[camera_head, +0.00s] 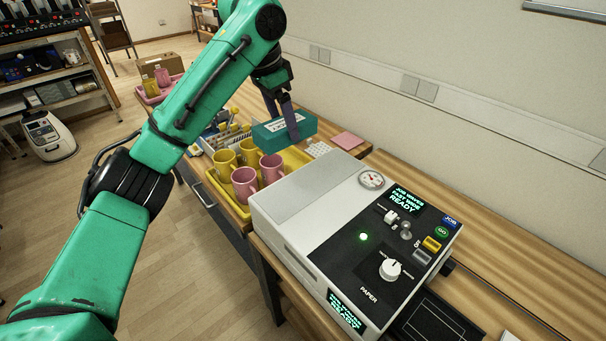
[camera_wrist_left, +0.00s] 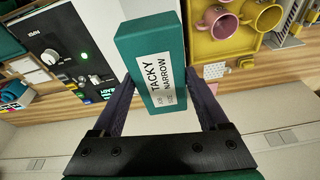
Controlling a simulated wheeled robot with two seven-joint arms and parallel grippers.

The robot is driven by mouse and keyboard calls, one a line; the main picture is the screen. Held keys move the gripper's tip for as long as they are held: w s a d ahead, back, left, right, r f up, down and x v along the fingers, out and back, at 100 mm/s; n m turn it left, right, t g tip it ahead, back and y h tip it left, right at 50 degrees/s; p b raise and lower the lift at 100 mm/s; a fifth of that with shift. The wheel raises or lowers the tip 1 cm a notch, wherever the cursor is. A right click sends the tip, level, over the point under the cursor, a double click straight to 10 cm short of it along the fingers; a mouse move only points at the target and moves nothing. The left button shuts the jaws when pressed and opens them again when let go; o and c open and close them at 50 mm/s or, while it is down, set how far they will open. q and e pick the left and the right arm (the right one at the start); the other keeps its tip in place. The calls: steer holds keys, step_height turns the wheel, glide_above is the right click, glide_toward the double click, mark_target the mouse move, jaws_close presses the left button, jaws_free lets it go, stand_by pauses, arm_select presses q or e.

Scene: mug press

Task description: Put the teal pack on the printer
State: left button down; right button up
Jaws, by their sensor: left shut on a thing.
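The teal pack (camera_head: 272,135) is a box with a white label, held in the air above the bench behind the printer. In the left wrist view the teal pack (camera_wrist_left: 150,50) sits between the two fingers, its label reading "TACKY NARROW". My left gripper (camera_head: 287,118) is shut on it, and its fingers also show in the wrist view (camera_wrist_left: 160,105). The printer (camera_head: 305,200) is a white machine with a black control panel, a green light and "READY" displays. Its pale flat top is bare. My right gripper is not in view.
A yellow tray (camera_head: 235,203) with yellow and pink mugs (camera_head: 244,183) stands beside the printer, below and near the pack. A pink pad (camera_head: 347,140) lies near the wall. The printer carries a dial (camera_head: 371,179), knobs and buttons. The wall runs along the right.

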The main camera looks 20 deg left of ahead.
arm_select(q)
steer(key=f, duration=1.2)
steer(key=shift+s+f, duration=0.1)
steer(key=shift+s, duration=0.3)
steer(key=f, duration=0.4)
steer(key=shift+s+f, duration=0.1)
steer(key=shift+s, duration=0.25)
steer(key=shift+w+f, duration=0.1)
steer(key=shift+w, duration=0.05)
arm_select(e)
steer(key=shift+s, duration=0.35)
arm_select(q)
steer(key=shift+f+p, duration=0.1)
steer(key=shift+p, duration=0.2)
jaws_free()
